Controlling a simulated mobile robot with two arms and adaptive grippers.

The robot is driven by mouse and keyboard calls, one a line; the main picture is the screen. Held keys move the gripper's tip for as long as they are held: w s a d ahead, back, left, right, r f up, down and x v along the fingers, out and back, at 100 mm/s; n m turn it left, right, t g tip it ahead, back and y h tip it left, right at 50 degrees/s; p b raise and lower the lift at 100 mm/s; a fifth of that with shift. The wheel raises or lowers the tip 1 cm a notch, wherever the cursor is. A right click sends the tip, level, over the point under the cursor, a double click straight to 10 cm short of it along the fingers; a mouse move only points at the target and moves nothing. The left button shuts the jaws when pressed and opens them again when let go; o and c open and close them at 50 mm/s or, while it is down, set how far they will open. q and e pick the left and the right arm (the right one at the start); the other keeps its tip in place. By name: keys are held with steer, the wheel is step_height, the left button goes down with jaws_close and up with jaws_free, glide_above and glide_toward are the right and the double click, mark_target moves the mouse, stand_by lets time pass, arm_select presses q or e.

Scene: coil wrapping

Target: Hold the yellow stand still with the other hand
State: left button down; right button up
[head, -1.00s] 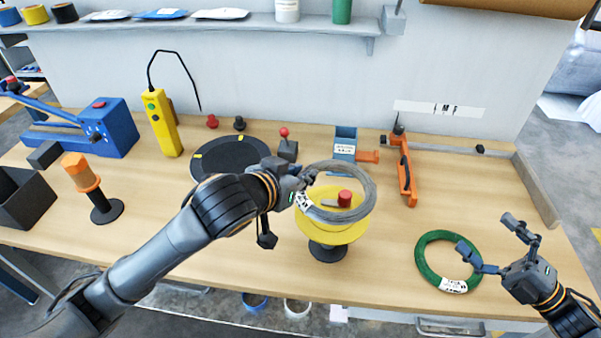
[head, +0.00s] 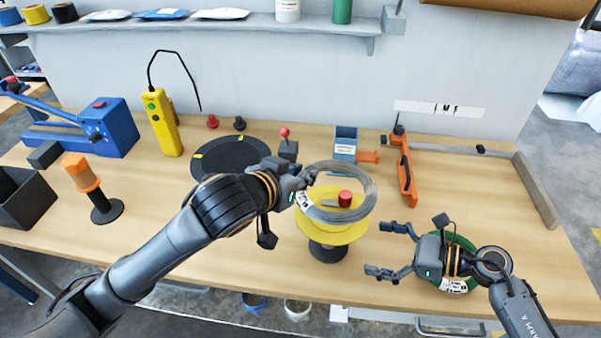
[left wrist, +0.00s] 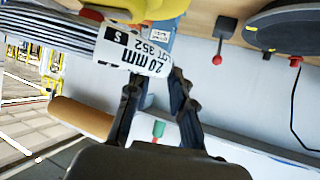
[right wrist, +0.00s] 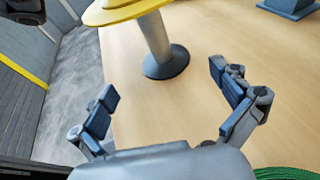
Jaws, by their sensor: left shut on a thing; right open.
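The yellow stand (head: 318,232) is a yellow disc on a grey post with a dark round base, upright on the table. A red knob (head: 345,198) sits on its top. A grey wire coil (head: 368,190) is tilted above the disc. My left gripper (head: 306,178) is shut on the coil at its left side, near a white label (left wrist: 133,50). My right gripper (head: 374,249) is open and empty, right of the stand, fingers toward it and apart from it. In the right wrist view the stand's post (right wrist: 155,35) stands ahead between the open fingers.
A green coil (head: 462,243) lies partly hidden under my right arm. A black round mat (head: 232,157), a blue holder (head: 345,140) and an orange tool (head: 405,172) are at the back. Table left of the stand's base is clear.

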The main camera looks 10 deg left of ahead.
steer(key=shift+x, duration=5)
steer(key=shift+w, duration=0.1)
steer(key=c, duration=1.8)
steer(key=shift+f, duration=0.1)
